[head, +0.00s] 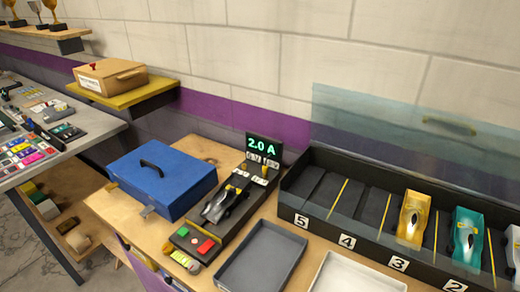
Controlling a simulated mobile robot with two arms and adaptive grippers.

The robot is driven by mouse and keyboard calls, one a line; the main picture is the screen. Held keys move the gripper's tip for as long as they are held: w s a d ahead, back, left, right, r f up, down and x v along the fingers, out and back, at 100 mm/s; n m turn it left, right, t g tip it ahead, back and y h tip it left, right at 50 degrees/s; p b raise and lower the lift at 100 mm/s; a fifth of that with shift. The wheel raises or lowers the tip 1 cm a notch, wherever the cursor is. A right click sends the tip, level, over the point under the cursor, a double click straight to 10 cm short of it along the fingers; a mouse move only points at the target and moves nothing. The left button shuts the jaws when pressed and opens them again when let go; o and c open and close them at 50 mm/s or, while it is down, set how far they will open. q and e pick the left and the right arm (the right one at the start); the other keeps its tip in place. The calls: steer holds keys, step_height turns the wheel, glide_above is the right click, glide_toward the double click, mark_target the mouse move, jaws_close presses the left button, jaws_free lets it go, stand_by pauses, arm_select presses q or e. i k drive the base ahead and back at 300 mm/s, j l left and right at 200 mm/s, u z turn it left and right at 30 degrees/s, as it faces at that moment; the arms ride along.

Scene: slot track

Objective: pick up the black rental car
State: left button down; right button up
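A dark grey-black slot car (226,204) with lighter silver parts sits on the black test unit (207,250), below its lit display reading 2.0 A. The numbered black rack (323,222) holds a yellow-gold car (413,219) at the bay by number 3 and a teal car (466,236) by number 2. The bays by numbers 5 and 4 show no car. Neither of my grippers is in view.
A blue case (163,178) stands left of the test unit. A grey tray (262,258) and a white tray (353,277), both empty, lie in front of the rack. A clear raised panel (410,130) stands behind the rack. A tan box (110,77) sits on a shelf.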

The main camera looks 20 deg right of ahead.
mark_target(235, 188)
steer(key=z, duration=1.8)
steer(key=u, duration=1.4)
steer(key=j+z, duration=0.25)
steer(key=z, duration=0.15)
steer(key=k+j+z, duration=0.15)
steer(key=z, duration=0.3)
steer(key=k+j+z, duration=0.15)
steer(key=z, duration=0.25)
steer(key=j, duration=0.1)
